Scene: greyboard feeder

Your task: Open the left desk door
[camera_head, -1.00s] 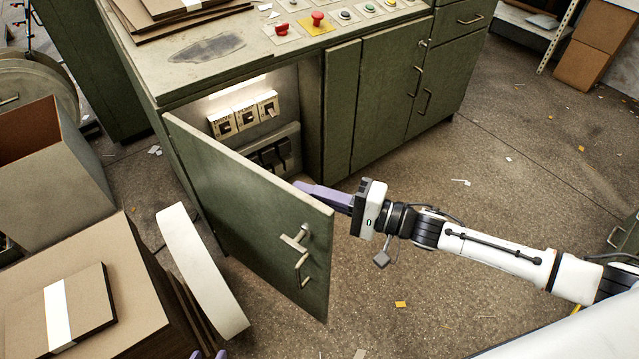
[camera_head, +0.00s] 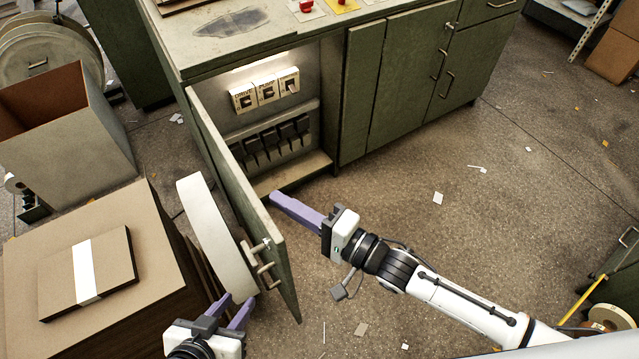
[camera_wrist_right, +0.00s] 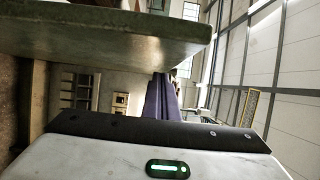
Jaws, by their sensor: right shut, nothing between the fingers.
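The left desk door (camera_head: 232,190) is a green panel hinged at its left side, swung wide open towards the lower left. Its handle (camera_head: 266,268) is on the outer face near the free edge. My right gripper (camera_head: 276,199) is shut and empty, its purple fingers at the door's inner side; I cannot tell if they touch it. The fingers also show in the right wrist view (camera_wrist_right: 161,100), below a greenish panel edge. My left gripper (camera_head: 232,306) is open and empty, left of the handle at the bottom of the head view.
The open compartment holds labelled switches (camera_head: 265,91) and a row of black breakers (camera_head: 270,145). A pale roll (camera_head: 213,240) stands close behind the door, beside a cardboard stack (camera_head: 30,255). Floor (camera_head: 400,230) right of the door is mostly clear.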

